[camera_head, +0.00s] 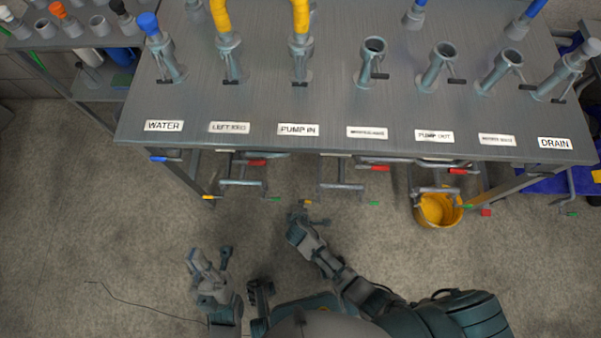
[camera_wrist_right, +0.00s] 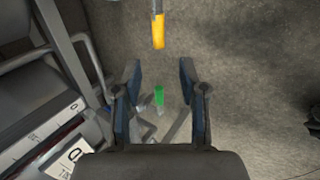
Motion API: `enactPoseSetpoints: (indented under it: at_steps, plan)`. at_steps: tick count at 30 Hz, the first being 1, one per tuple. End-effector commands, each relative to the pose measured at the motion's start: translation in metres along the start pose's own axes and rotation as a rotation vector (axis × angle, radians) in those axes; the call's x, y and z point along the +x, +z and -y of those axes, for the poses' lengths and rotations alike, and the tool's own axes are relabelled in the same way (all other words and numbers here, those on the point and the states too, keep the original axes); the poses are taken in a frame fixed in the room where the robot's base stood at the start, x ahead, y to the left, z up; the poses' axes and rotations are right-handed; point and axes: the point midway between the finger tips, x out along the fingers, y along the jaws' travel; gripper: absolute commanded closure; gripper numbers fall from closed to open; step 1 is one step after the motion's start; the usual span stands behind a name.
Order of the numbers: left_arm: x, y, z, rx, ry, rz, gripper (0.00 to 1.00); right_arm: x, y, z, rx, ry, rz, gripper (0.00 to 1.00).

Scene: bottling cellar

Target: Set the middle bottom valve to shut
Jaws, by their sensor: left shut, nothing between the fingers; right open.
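Pipe valves with coloured handle tips hang below the bench front. In the head view the low tips include a yellow one (camera_head: 307,202), a green one (camera_head: 275,199) to its left and another green one (camera_head: 375,204) to its right. I cannot tell which is the middle bottom valve or its setting. My right gripper (camera_head: 310,217) is just below the yellow tip. In the right wrist view my right gripper (camera_wrist_right: 160,88) is open, with a green tip (camera_wrist_right: 159,96) showing between its fingers and a yellow tip (camera_wrist_right: 158,31) beyond. My left gripper (camera_head: 208,266) is shut and empty, away from the bench.
The grey bench (camera_head: 300,100) carries labelled pipe stubs and two yellow hoses (camera_head: 300,18). Red tips (camera_head: 458,171) sit higher under its edge. A yellow bucket (camera_head: 437,211) stands on the floor at the right. The floor at the left is clear apart from a thin cable (camera_head: 130,303).

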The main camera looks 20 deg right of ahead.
Motion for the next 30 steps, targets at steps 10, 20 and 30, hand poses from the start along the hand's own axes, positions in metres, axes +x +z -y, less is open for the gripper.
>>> enactPoseSetpoints:
  at_steps: [10,20,30]
  plan:
    - [0.000,0.001,0.000,0.000,0.001,0.001,1.00,-0.028,-0.001,0.000,-0.002,0.001,0.000,0.58]
    - [0.000,0.003,0.000,-0.001,0.000,0.004,1.00,-0.028,-0.001,0.000,-0.002,0.001,0.001,0.58]
    - [0.000,0.000,0.000,0.000,0.000,-0.001,1.00,-0.036,-0.013,-0.009,0.068,0.046,-0.104,0.58]
